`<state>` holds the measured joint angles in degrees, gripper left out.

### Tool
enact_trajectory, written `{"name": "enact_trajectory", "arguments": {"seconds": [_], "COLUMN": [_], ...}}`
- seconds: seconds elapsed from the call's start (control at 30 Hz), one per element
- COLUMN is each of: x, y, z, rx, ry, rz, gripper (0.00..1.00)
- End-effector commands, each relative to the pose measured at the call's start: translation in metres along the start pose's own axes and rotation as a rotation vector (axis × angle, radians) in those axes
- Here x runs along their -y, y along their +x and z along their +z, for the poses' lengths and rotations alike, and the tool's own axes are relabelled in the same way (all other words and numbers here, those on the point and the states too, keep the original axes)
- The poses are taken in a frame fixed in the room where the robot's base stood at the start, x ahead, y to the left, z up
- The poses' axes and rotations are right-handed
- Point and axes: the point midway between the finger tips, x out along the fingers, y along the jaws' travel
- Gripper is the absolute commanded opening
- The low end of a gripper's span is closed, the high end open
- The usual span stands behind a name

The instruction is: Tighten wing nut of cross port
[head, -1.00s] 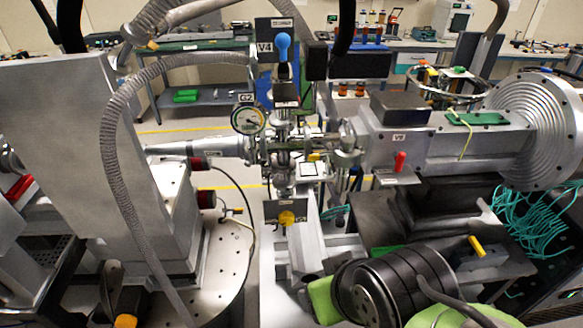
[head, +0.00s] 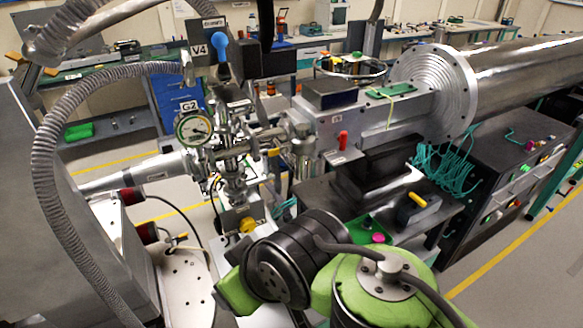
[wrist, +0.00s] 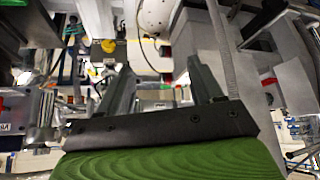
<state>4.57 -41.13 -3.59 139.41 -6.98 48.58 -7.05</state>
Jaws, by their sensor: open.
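The cross port (head: 232,155) is a silver vacuum cross with clamped flanges, left of centre in the head view. A dial gauge marked G2 (head: 193,128) sits on its left and a blue-handled valve marked V4 (head: 220,55) above it. A yellow knob (head: 247,225) is below it. The wing nut is too small to pick out among the clamps. My gripper (wrist: 160,75) is open and empty in the wrist view, its two dark fingers apart and touching nothing I can make out. A yellow knob (wrist: 108,46) shows beyond the left finger. The head view does not show my gripper.
A ribbed hose (head: 45,150) curves down on the left. A valve body with a red handle (head: 343,139) and a large flanged tube (head: 435,90) stand to the right. A dark cabinet (head: 500,180) with teal cables is at right. Open floor shows at lower right.

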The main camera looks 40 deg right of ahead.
Motion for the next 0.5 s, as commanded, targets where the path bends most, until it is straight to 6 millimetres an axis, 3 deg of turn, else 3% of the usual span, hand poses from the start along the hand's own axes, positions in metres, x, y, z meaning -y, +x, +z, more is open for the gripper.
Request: {"name": "enact_trajectory", "arguments": {"seconds": [0.27,0.37,0.5], "x": [-0.02,-0.035,-0.07], "y": [0.018,0.021,0.021], "z": [-0.026,-0.037,-0.051], "rx": [-0.169,-0.259,-0.416], "ry": [-0.138,-0.218,-0.377], "rz": [-0.005,0.02,0.123], "gripper": [0.66,0.66,0.66]}}
